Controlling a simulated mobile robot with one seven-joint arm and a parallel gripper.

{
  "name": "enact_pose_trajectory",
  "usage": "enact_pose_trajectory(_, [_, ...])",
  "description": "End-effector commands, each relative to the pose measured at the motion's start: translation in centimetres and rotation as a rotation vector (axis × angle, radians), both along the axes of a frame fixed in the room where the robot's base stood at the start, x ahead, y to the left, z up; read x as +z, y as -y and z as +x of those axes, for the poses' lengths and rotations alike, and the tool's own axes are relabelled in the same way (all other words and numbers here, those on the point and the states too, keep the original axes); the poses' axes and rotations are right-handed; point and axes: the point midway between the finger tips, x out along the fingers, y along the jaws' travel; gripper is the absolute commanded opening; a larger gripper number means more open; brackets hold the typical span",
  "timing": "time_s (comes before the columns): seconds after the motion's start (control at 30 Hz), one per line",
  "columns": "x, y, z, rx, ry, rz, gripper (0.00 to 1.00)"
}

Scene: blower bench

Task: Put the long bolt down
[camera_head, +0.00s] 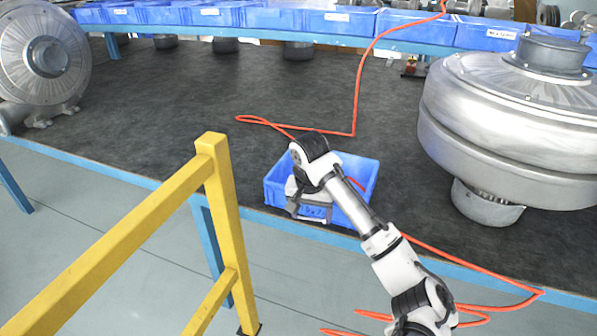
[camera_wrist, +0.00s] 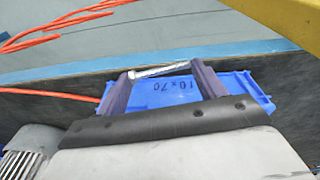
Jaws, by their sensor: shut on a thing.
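The long bolt (camera_wrist: 160,69) is a thin silvery rod held crosswise between the two fingertips of my gripper (camera_wrist: 161,72) in the wrist view. In the head view my gripper (camera_head: 312,211) is over the front part of a blue bin (camera_head: 368,187) at the front edge of the bench. The bin also shows behind the fingers in the wrist view (camera_wrist: 238,84), with the marking "10 x 70" on it. The bolt cannot be made out in the head view. I cannot tell how high the bolt is above the bin.
A large metal blower (camera_head: 515,125) stands at right and another (camera_head: 45,60) at far left. A red hose (camera_head: 358,85) runs across the dark bench top (camera_head: 190,95). A yellow railing (camera_head: 222,215) stands in front. Several blue bins (camera_head: 345,22) line the back.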

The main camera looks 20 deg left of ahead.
Motion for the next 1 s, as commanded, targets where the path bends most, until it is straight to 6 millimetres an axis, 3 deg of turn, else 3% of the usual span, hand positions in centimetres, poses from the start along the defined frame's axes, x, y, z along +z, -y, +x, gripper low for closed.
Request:
enact_pose_trajectory(0.03, [-2.5, 1.0, -0.8, -0.007, -0.010, 0.005, 0.47])
enact_pose_trajectory(0.1, [-5.4, 2.2, -1.6, -0.014, -0.010, 0.008, 0.47])
enact_pose_trajectory(0.5, [-21.6, 8.7, -6.4, -0.057, -0.012, 0.027, 0.47])
enact_pose_trajectory(1.0, [-37.8, 14.3, -10.2, -0.084, 0.016, 0.037, 0.47])
